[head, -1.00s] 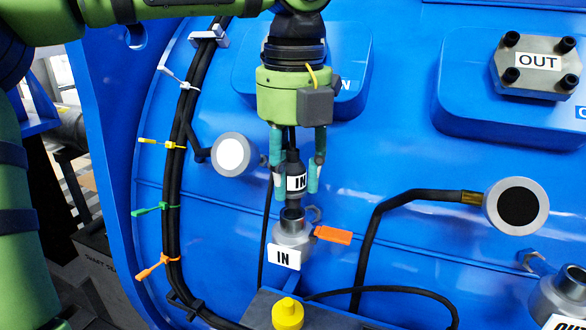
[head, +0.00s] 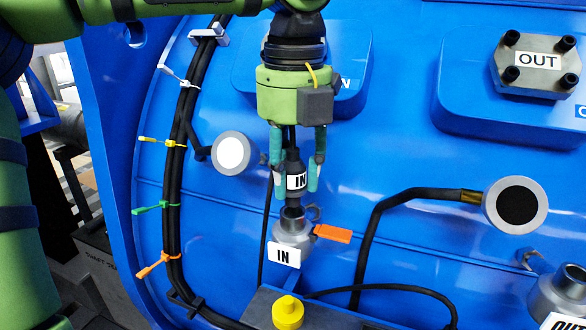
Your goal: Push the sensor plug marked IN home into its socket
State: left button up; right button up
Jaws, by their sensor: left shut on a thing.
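My left gripper (head: 296,172) points down at the blue housing and is shut on the dark sensor plug (head: 294,170), which carries a white IN label. The plug hangs upright between the fingers. Its lower end is right at the mouth of the grey socket (head: 293,234) marked IN; I cannot tell whether it has entered. The socket has a white IN tag and an orange tab (head: 333,234) on its right. A black cable hangs behind the gripper. My right gripper is not in view.
A yellow cap (head: 287,312) sits on a grey ledge below the socket. Another labelled socket (head: 560,295) is at lower right. A round black-faced part (head: 516,205) and a white-faced one (head: 234,154) flank the gripper. A cable bundle (head: 176,150) runs down the left.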

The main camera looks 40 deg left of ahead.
aim_at(293, 149)
pick_arm(q)
jog(key=shift+f+b, duration=1.15)
jog(key=shift+f, duration=0.55)
jog(key=o, duration=1.2)
jog(key=shift+d+r, duration=0.1)
jog(key=shift+r, duration=3.7)
